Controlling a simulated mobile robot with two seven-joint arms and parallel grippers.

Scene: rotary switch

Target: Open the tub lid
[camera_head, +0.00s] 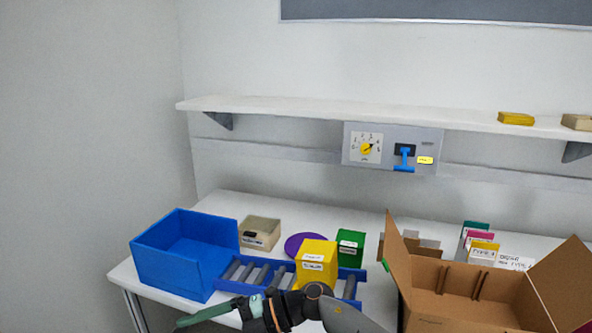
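A small beige tub (268,243) stands on the table right of the blue bin. A flat, slightly greenish top that looks like its lid (263,225) covers it, with a dark patch and a label on the front. One gripper (215,313), with green and black fingers, is at the bottom edge in front of the table, apart from the tub; I take it as my left. Its finger gap cannot be made out.
An open blue bin (195,264) stands left. A blue roller tray (233,287), a yellow box (317,265), a green box (349,249) and a purple disc (298,240) lie ahead. An open cardboard box (450,310) fills the right. A switch panel (385,164) hangs below the shelf (330,113).

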